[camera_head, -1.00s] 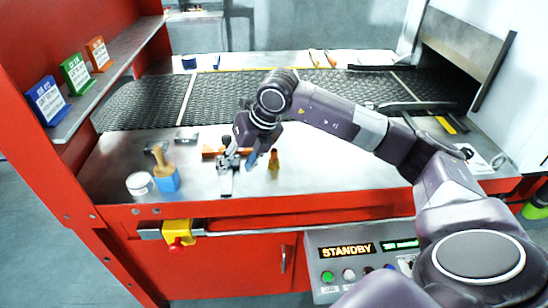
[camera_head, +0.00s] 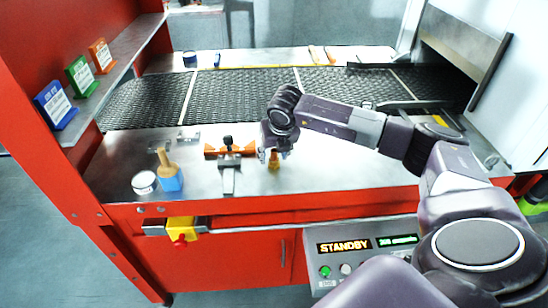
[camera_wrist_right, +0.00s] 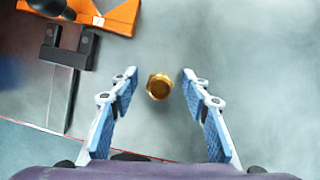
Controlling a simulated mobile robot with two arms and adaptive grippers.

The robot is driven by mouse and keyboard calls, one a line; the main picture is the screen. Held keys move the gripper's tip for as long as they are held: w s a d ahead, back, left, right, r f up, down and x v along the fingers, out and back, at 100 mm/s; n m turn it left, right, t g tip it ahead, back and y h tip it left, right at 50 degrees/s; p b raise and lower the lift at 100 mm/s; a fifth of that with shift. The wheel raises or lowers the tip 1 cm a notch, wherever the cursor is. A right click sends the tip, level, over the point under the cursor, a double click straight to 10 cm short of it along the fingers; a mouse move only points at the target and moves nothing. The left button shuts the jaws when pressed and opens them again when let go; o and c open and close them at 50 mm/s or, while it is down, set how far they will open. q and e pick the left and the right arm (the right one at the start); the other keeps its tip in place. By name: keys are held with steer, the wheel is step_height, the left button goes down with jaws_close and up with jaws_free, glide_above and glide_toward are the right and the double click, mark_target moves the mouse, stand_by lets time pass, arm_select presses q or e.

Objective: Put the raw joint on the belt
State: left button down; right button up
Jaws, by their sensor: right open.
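The raw joint, a small brass-coloured upright piece (camera_head: 274,161), stands on the steel bench top in front of the belt. In the right wrist view its hexagonal top (camera_wrist_right: 159,87) shows between the fingertips. My right gripper (camera_head: 276,154) is open over it, pointing down, with a finger on each side and visible gaps to both. The dark mesh belt (camera_head: 240,92) runs left to right behind the bench top. My left gripper is not in view.
An orange and grey clamp fixture (camera_head: 229,160) stands just left of the joint. Farther left are a blue pot with a brush (camera_head: 170,182) and a white tin (camera_head: 144,182). A control panel (camera_head: 367,247) reads STANDBY. The bench right of the joint is clear.

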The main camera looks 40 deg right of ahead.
jaws_close()
stand_by(0.3)
